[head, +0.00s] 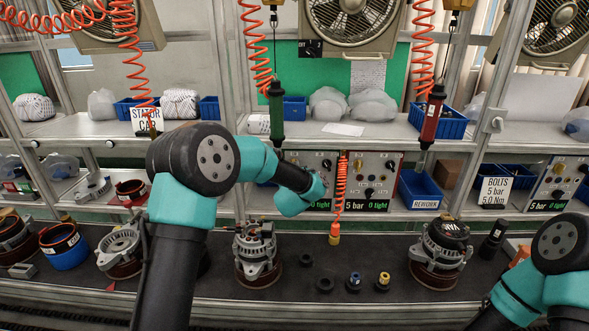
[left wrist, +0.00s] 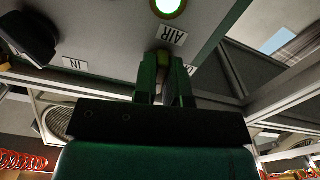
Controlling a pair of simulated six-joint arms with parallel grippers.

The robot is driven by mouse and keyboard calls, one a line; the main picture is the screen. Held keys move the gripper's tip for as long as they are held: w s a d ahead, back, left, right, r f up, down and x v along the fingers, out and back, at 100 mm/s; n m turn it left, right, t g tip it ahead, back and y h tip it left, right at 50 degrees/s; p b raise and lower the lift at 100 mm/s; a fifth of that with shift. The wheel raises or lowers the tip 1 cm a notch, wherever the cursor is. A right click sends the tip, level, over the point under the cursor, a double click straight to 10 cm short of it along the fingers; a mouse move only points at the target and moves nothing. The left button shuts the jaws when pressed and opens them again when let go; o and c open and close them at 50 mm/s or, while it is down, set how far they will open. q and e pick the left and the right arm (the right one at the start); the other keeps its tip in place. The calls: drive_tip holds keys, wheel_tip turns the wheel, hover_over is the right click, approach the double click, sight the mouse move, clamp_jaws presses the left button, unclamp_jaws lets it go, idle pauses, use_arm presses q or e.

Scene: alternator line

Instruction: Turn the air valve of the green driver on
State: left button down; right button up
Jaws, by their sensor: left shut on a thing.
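The green driver (head: 276,114) hangs upright from an orange coiled hose above the bench. Its control panel (head: 318,161) stands behind my left wrist, which hides part of it. In the left wrist view, my left gripper (left wrist: 166,80) is at the panel underside-up in the picture, with its fingers closed around a small yellow-green valve handle (left wrist: 163,59). An AIR label (left wrist: 173,34) is beside the handle, and another label is partly hidden by a finger. A round lamp (left wrist: 168,6) glows green. My right gripper is out of view; only my right arm shows at lower right.
A second panel (head: 373,178) stands just right, with an orange coiled hose (head: 340,185) hanging between the panels. A red driver (head: 432,116) hangs farther right. Alternators (head: 257,254) and loose sockets (head: 354,282) are on the dark belt below.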

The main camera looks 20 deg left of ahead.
use_arm(q)
drive_tip(key=shift+m, duration=1)
drive_tip(key=c, duration=1.2)
unclamp_jaws()
drive_tip(key=shift+s, duration=0.1)
drive_tip(key=v, duration=1.7)
drive_tip(key=shift+s+d, duration=0.1)
